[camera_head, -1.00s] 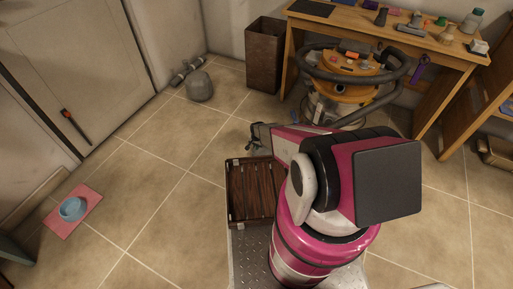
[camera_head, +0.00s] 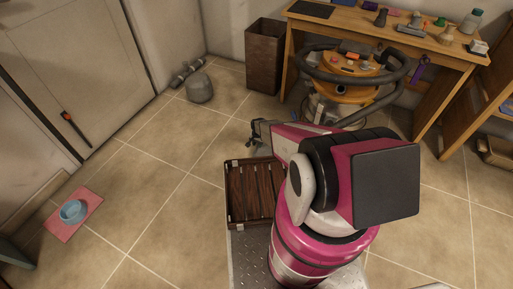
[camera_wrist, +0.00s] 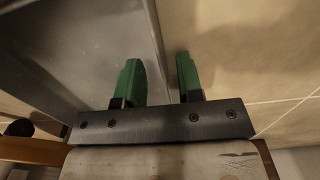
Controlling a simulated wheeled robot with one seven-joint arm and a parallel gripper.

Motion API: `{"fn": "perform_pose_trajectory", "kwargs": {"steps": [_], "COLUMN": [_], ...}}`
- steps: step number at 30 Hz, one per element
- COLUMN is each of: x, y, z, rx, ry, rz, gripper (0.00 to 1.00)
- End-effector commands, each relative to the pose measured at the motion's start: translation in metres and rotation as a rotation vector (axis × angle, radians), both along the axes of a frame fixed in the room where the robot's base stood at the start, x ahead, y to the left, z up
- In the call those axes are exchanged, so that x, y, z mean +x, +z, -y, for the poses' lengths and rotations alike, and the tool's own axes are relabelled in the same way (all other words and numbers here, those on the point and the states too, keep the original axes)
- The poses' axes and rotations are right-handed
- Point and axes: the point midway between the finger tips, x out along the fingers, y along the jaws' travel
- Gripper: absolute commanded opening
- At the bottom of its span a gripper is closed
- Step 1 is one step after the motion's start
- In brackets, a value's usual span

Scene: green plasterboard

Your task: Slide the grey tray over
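A grey, flat-sided thing that looks like the grey tray (camera_wrist: 85,45) fills the upper left of the wrist view. Its straight edge runs up the picture between the two green fingers of my gripper (camera_wrist: 157,62). The fingers stand apart, one on each side of that edge, and I see a gap beside the right finger. I cannot tell whether either finger touches it. In the head view my gripper (camera_head: 253,143) is low over the floor, just beyond the wooden crate. The tray cannot be made out there; my arm covers much of that area.
A dark slatted wooden crate (camera_head: 251,190) sits close in front of me. A blue bowl (camera_head: 73,211) rests on a pink mat (camera_head: 62,229). The floor at left is mostly clear.

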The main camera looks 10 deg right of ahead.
Motion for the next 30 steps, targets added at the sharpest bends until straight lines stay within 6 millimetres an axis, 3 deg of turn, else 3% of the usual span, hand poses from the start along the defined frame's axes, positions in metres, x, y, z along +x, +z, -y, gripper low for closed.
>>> {"fn": "perform_pose_trajectory", "kwargs": {"steps": [3,8,26,29,30], "x": [-0.004,-0.004,-0.005,-0.010,-0.015], "y": [0.020,0.034,0.039,0.063,0.079], "z": [0.005,0.008,0.008,0.011,0.012], "rx": [-0.001,-0.001,-0.001,-0.001,-0.001], "ry": [0.000,0.001,0.004,0.023,0.037], "rz": [0.001,0.001,0.001,0.002,0.003], "gripper": [0.34,0.34,0.34,0.34,0.34]}}
